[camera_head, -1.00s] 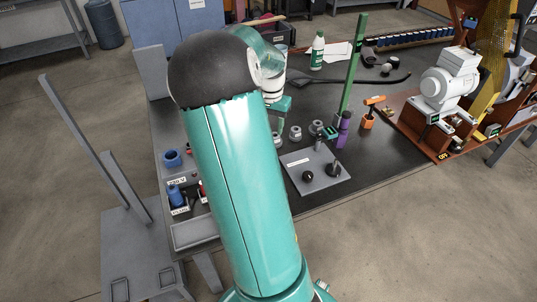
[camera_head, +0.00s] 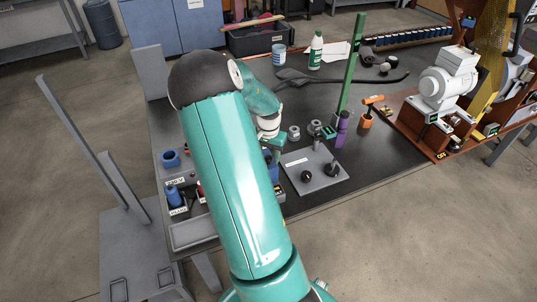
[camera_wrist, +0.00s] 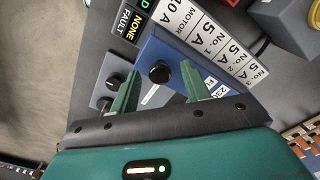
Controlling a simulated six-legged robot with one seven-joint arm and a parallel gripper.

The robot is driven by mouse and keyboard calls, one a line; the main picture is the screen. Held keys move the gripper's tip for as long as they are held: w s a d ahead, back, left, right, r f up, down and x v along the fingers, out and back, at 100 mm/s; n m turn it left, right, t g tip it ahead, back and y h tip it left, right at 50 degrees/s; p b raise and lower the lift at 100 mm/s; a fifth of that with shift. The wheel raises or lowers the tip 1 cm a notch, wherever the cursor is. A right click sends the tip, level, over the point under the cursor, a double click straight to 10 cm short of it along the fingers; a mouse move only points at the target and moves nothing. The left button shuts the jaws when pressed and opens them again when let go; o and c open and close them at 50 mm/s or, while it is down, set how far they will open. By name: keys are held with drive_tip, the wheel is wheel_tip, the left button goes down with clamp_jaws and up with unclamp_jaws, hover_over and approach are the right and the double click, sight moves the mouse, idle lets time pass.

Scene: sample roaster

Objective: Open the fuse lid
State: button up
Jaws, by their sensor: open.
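The blue fuse lid (camera_wrist: 180,62) shows in the wrist view with a round black knob (camera_wrist: 160,72) on it. My gripper (camera_wrist: 158,84) is open, its two green fingers spread, one to each side of the knob. In the picture the knob lies between the fingers; I cannot tell whether either touches it. In the head view my gripper (camera_head: 275,147) is low over the bench, above a blue part (camera_head: 273,168) mostly hidden by my arm. The lid appears shut, with nothing behind it visible.
A white label strip (camera_wrist: 215,42) with amp ratings runs beside the lid, and a fault sign (camera_wrist: 126,25) is near it. In the head view, a grey plate (camera_head: 318,180) with black knobs lies to the right of my gripper. A green post (camera_head: 350,70) stands behind.

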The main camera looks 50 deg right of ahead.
drive_tip(key=shift+c, duration=0.2)
clamp_jaws()
drive_tip(key=shift+r, duration=0.1)
